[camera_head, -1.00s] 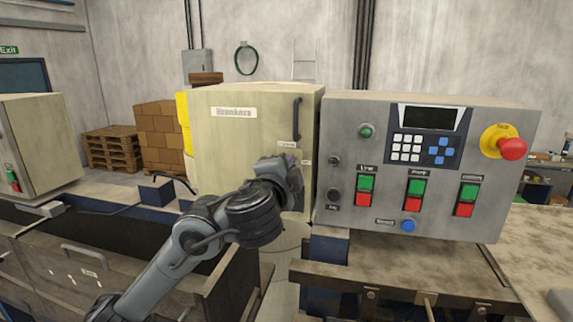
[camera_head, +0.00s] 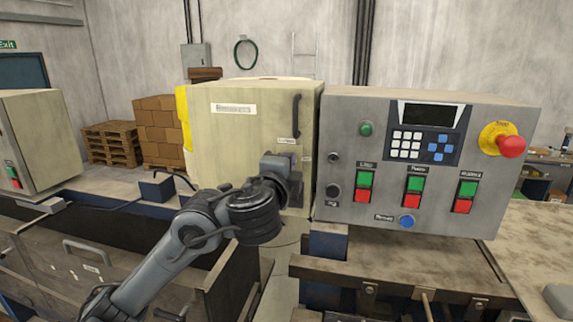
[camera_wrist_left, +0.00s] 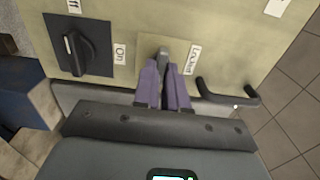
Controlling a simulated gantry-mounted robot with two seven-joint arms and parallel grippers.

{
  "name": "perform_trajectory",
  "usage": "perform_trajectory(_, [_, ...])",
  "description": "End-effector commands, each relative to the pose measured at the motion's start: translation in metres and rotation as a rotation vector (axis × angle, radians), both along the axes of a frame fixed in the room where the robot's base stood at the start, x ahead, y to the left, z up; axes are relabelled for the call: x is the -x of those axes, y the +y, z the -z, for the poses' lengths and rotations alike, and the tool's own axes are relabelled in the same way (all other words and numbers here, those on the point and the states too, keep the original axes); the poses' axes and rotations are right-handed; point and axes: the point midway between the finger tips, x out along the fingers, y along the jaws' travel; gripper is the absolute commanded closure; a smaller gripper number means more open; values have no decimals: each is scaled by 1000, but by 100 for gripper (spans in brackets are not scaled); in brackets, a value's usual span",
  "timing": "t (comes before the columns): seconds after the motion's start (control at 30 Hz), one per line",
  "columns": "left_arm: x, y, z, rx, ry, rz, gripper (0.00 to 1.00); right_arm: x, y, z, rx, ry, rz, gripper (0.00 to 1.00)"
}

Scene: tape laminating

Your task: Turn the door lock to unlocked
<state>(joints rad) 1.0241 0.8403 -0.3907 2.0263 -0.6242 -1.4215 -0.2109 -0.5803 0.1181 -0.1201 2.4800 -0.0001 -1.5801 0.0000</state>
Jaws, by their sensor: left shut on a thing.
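The lock is a small grey knob (camera_wrist_left: 165,54) on a plate on the beige cabinet door (camera_head: 232,143). A "Locked" label (camera_wrist_left: 193,61) is beside it on the right in the left wrist view. My left gripper (camera_wrist_left: 164,75) has its purple fingers shut on the knob, which shows between and just past the fingertips. I cannot tell exactly which way the knob points. In the head view my left gripper (camera_head: 291,163) is against the door's lower right part and hides the knob. My right gripper is not in view.
A black door handle (camera_head: 296,117) is above the gripper in the head view. A black Off/On rotary switch (camera_wrist_left: 86,46) is left of the lock in the wrist view. A grey control panel (camera_head: 380,179) with several buttons stands right of the cabinet.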

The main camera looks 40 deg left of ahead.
Motion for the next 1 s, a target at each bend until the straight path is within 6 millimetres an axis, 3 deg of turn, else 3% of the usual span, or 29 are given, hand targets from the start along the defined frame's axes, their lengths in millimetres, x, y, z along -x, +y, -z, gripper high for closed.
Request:
perform_trajectory(0.03, [0, 0, 0, -4, 2, 0, 100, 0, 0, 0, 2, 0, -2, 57])
perform_trajectory(0.07, [0, 0, 0, -4, 2, 0, 84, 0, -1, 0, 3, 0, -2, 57])
perform_trajectory(0.2, [0, 0, 0, -3, 1, 0, 63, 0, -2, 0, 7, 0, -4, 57])
perform_trajectory(0.67, [7, -6, 0, 0, 1, 4, 63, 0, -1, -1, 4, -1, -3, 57])
perform_trajectory(1.0, [52, -26, 1, 5, 0, 5, 63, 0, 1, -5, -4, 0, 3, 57])
